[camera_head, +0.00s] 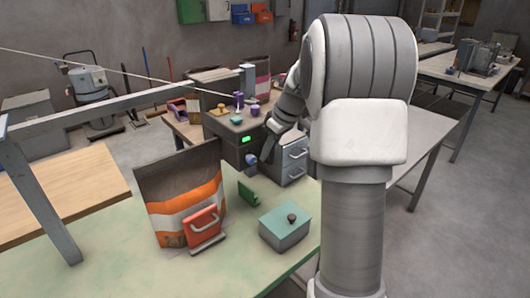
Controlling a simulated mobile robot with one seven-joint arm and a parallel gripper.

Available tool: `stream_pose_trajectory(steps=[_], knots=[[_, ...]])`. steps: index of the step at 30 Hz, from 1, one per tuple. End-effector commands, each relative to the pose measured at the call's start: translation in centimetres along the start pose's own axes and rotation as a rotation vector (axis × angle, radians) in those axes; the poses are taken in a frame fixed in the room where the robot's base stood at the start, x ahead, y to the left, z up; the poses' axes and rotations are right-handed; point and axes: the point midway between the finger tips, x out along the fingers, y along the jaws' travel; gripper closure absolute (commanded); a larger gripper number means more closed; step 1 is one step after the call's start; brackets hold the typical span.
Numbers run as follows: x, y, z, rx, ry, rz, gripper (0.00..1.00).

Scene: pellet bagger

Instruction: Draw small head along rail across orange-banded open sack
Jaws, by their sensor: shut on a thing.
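The orange-banded sack (182,183) stands upright on the green bench top, brown above with orange and white bands; its mouth faces up. A grey rail (100,106) runs from the left post towards the back, above and behind the sack. My gripper (257,160) is right of the sack, small and partly hidden by my own arm. It is shut on a small blue piece (251,160), which may be the small head; the grip itself is unclear. Whether this piece touches the rail cannot be told.
A red handled piece (203,226) stands before the sack. A green piece (247,193) and a teal-lidded box (286,229) are to the right. A dark machine (235,135) with a green light stands behind. A thin cable (120,72) crosses above.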

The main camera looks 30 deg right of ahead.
Motion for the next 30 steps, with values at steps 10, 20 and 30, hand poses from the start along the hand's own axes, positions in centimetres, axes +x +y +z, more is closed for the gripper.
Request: stream_pose_trajectory(steps=[10, 20, 30], knots=[[-0.6, 1.2, 0.2, 0.013, 0.007, 0.030, 0.68], [-0.4, 1.0, 0.3, 0.010, 0.004, 0.025, 0.68], [-4.2, 1.0, 0.2, 0.010, 0.007, 0.029, 0.68]])
